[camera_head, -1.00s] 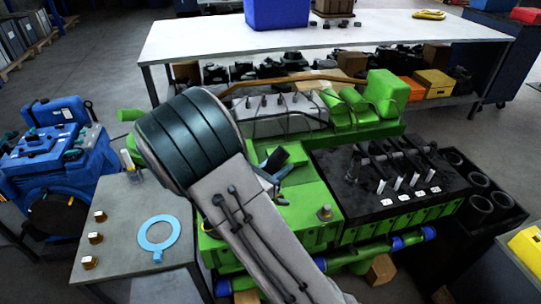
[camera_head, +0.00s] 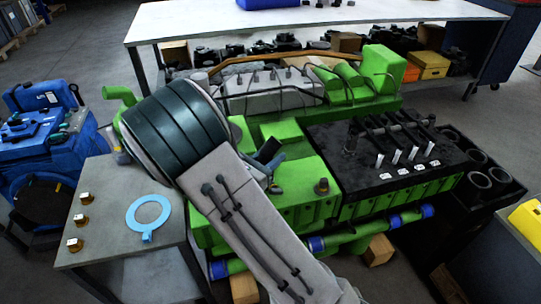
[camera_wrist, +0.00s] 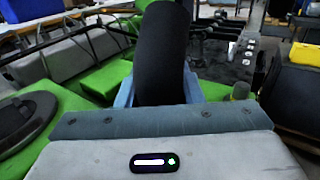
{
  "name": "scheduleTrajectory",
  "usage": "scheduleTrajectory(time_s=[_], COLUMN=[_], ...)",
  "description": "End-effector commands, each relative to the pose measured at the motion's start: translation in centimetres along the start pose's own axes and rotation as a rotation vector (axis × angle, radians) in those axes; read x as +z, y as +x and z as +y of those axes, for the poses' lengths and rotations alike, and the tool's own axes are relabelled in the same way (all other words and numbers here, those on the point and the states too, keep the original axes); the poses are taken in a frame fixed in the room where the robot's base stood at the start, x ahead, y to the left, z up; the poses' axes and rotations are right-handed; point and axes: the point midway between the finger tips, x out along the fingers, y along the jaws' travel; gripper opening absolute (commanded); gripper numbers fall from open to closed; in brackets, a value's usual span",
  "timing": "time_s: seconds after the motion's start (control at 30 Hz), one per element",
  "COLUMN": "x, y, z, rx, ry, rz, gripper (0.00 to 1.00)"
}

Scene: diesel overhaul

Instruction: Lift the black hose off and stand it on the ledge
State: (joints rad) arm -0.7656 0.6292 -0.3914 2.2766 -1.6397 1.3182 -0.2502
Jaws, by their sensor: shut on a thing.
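The black hose (camera_wrist: 162,50) fills the upper middle of the wrist view as a thick, dark, nearly upright cylinder. My gripper (camera_wrist: 160,88) is shut on it, with a blue finger on either side of its lower part. In the head view my gripper (camera_head: 271,166) is over the green engine block (camera_head: 303,178), and my arm partly covers it. Only a small dark part of the hose shows there. Whether its lower end touches anything is hidden. I cannot tell which surface is the ledge.
A grey side table (camera_head: 110,222) at left holds a light blue ring (camera_head: 135,227) and several brass fittings. A black cylinder head (camera_head: 350,163) with upright parts stands right of my gripper. A black tray (camera_head: 511,205) with dark cylinders is farther right. A white bench (camera_head: 190,24) stands behind.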

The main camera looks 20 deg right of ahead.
Motion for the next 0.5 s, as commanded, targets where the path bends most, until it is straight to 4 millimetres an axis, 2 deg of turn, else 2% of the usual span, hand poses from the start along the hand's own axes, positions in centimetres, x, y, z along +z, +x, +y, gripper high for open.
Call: scheduleTrajectory(time_s=[0.03,0.07,0.1,0.13,0.5], x=[0.07,0.08,0.08,0.07,0.00], y=[0.01,0.01,0.01,0.01,-0.59], z=[0.00,0.00,0.00,0.00,0.05], rx=[0.000,0.000,0.000,0.000,0.002], ry=[0.000,0.000,0.000,0.000,0.000], rz=[-0.001,-0.001,-0.001,-0.001,0.000], gripper=[0.02,0.42,0.53,0.59,0.59])
